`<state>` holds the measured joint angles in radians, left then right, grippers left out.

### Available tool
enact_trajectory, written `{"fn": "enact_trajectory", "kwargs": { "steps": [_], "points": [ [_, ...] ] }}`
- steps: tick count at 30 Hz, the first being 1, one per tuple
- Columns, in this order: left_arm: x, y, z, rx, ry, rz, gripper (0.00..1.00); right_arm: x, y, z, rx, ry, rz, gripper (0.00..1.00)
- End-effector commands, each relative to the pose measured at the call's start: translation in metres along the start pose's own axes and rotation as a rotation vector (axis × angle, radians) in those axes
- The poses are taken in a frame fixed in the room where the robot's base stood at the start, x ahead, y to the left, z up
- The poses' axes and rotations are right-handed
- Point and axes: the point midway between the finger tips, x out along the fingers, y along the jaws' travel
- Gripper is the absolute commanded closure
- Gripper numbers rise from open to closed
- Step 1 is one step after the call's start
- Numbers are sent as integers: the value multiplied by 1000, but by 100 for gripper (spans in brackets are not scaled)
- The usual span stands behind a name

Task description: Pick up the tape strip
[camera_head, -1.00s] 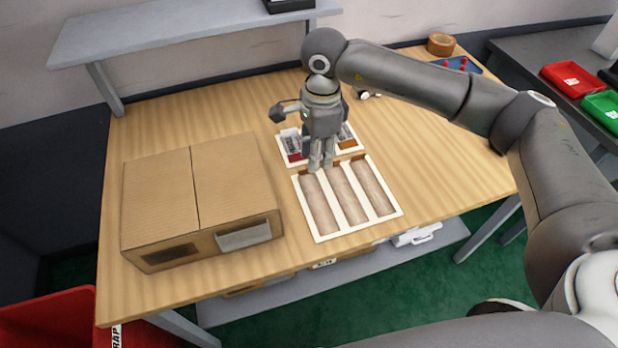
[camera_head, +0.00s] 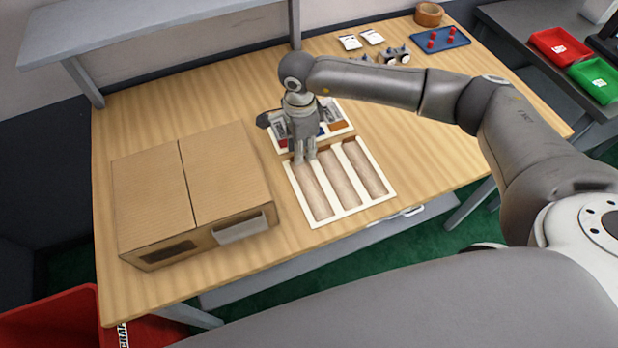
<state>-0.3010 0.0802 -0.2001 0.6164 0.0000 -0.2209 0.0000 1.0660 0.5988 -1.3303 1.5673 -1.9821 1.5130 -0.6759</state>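I cannot pick out a tape strip with certainty. A pale grey flat piece (camera_head: 241,229) lies at the front edge of the cardboard box (camera_head: 150,190); I cannot tell whether it is tape. A brown tape-like roll (camera_head: 428,14) stands at the far right of the table. My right gripper (camera_head: 304,160) points down over the back left part of the white three-slot tray (camera_head: 343,218). Its two fingers are close together, and I see nothing clearly between them. Whether they touch the tray is unclear. My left gripper is not in view.
Behind the slotted tray, a smaller white tray (camera_head: 339,133) holds coloured pieces, partly hidden by my gripper. At the back are two white cards (camera_head: 350,42), small metal parts (camera_head: 396,56) and a blue tray (camera_head: 455,38) with red pieces. The table's front right is clear.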

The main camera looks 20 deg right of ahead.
Motion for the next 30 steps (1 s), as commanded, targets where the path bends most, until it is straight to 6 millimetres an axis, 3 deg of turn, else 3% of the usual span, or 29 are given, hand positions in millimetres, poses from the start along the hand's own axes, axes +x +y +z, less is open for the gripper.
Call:
{"fn": "enact_trajectory", "kwargs": {
  "steps": [4, 11, 18, 30],
  "points": [
    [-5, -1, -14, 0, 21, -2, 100, 14, 0, -1, 2, 1, 1, 72],
    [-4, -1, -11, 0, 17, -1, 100, 16, 0, -1, 0, 0, -1, 72],
    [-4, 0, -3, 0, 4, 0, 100, 16, 0, -1, 1, 0, 0, 100],
    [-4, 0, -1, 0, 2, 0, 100, 15, 0, -1, 1, 0, -1, 100]
  ]
}}
